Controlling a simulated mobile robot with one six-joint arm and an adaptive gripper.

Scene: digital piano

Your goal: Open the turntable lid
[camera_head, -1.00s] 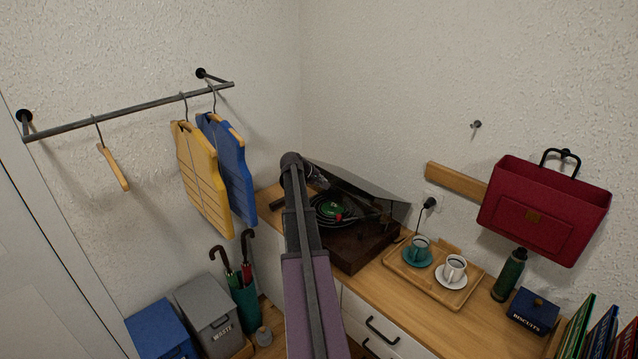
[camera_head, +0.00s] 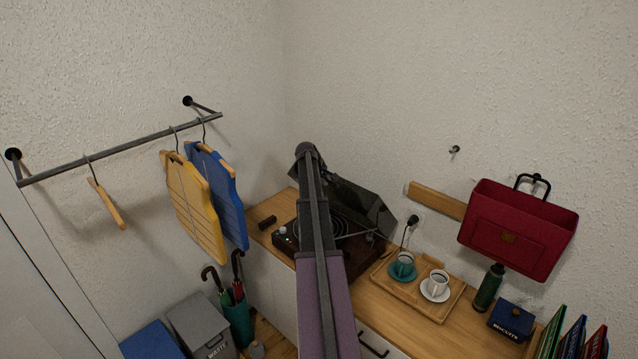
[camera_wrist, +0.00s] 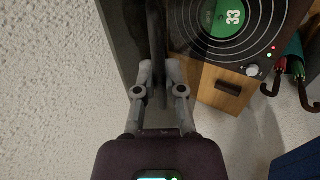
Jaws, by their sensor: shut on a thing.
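The turntable (camera_head: 284,241) stands on the wooden cabinet top by the corner. Its dark see-through lid (camera_head: 372,211) is tilted up steeply, leaning toward the back wall. My arm crosses in front of the turntable and hides part of it and my fingers in the head view. In the wrist view my gripper (camera_wrist: 158,80) is shut on the dark edge of the lid (camera_wrist: 124,35). The turntable platter with its green label also shows there (camera_wrist: 214,18), to the right of the lid.
Hanging clothes (camera_head: 195,205) and an umbrella stand (camera_head: 238,323) are at left.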

